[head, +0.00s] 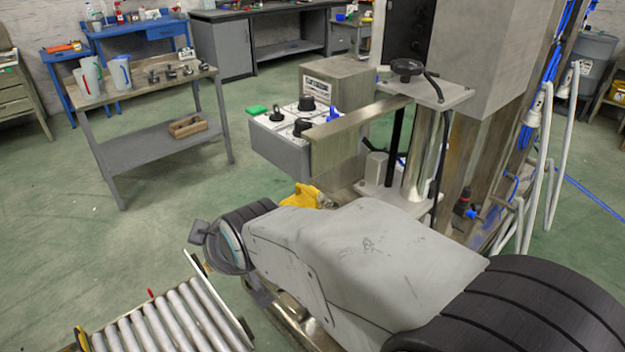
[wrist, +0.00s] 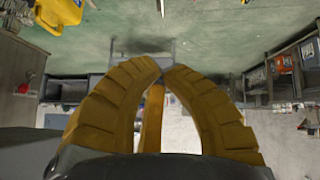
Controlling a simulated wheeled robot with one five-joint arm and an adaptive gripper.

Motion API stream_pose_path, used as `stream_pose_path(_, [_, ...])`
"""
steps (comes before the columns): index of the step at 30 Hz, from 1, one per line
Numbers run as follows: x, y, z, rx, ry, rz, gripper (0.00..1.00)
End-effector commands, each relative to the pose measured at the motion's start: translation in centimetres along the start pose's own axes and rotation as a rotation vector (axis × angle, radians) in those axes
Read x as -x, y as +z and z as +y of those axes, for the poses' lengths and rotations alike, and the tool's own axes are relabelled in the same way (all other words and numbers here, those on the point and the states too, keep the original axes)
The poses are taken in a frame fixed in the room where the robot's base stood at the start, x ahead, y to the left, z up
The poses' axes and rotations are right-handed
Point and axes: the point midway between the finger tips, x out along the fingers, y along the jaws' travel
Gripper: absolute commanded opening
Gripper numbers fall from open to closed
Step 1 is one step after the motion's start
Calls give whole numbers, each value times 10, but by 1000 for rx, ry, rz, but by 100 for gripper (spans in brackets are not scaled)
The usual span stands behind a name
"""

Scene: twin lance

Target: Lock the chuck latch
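I cannot clearly pick out the chuck latch in either view. A machine stands at the right in the head view, with a grey control box (head: 281,150) bearing black knobs and a metal plate (head: 350,132) beside it. A bright yellow part (head: 301,196) sits low in front of it, partly hidden by my arm. A bright yellow thing also shows at the upper left of the wrist view (wrist: 60,14). My gripper (wrist: 163,66) has ochre fingers arched together, tips meeting, with nothing seen between them. In the head view I cannot make out its fingers.
A roller conveyor (head: 165,325) is at the lower left. A grey table (head: 150,142) holds jugs and small metal parts. Hoses and cables (head: 540,160) hang at the right. Green floor (head: 130,240) lies open at the left. Workbenches line the back.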

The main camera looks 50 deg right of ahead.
Motion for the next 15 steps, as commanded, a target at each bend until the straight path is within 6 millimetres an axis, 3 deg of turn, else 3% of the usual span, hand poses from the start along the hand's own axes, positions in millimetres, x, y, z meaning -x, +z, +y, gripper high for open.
stream_pose_path(1, [-34,9,11,19,47,52,0])
stream_pose_path(6, [-87,-1,63,125,241,244,0])
stream_pose_path(10, [-114,0,106,215,424,362,0])
stream_pose_path(15, [-134,16,160,341,692,469,0])
